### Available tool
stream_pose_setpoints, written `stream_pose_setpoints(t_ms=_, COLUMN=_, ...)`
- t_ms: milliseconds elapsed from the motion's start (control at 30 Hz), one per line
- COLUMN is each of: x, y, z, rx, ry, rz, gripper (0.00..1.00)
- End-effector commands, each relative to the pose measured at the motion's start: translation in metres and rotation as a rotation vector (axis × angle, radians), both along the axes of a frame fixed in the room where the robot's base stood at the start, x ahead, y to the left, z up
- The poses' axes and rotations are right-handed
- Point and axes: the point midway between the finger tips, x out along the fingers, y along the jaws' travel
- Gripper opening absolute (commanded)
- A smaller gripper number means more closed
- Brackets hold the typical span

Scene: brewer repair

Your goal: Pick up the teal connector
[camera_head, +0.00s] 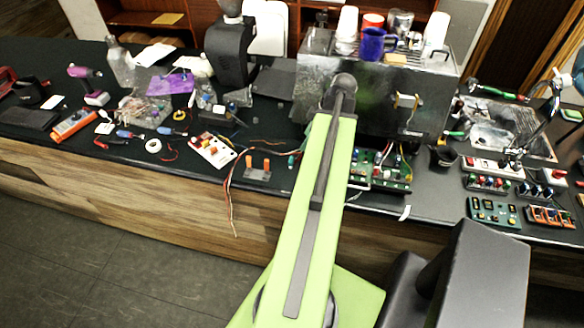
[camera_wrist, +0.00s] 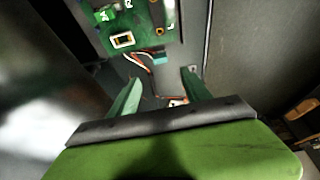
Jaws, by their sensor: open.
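The teal connector (camera_wrist: 160,58) shows in the wrist view as a small block at the end of red and white wires, just below a green circuit board (camera_wrist: 135,28). My gripper (camera_wrist: 162,76) is open and empty, with its two green fingers spread. In the picture the connector lies just beyond the fingertips, between their lines and apart from them. A small teal piece (camera_head: 291,160) left of my arm in the head view may be the same connector; I cannot be sure. My gripper is hidden in the head view.
The brewer (camera_head: 370,90), a metal box with cups on top, stands behind my arm. Green circuit boards (camera_head: 390,166) lie in front of it. A bracket with orange posts (camera_head: 258,170) and loose wires (camera_head: 229,195) are left of my arm. Tools crowd the left counter.

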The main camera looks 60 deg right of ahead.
Motion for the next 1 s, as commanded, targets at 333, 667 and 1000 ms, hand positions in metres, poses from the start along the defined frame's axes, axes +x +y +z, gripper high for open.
stream_pose_setpoints(t_ms=333, x=0.027, y=0.009, z=-0.079, rx=-0.001, ry=0.000, rz=0.000, gripper=0.56)
stream_pose_setpoints(t_ms=667, x=0.034, y=0.011, z=-0.093, rx=-0.001, ry=0.001, rz=-0.001, gripper=0.56)
stream_pose_setpoints(t_ms=1000, x=0.049, y=0.017, z=-0.126, rx=0.000, ry=0.001, rz=-0.002, gripper=0.56)
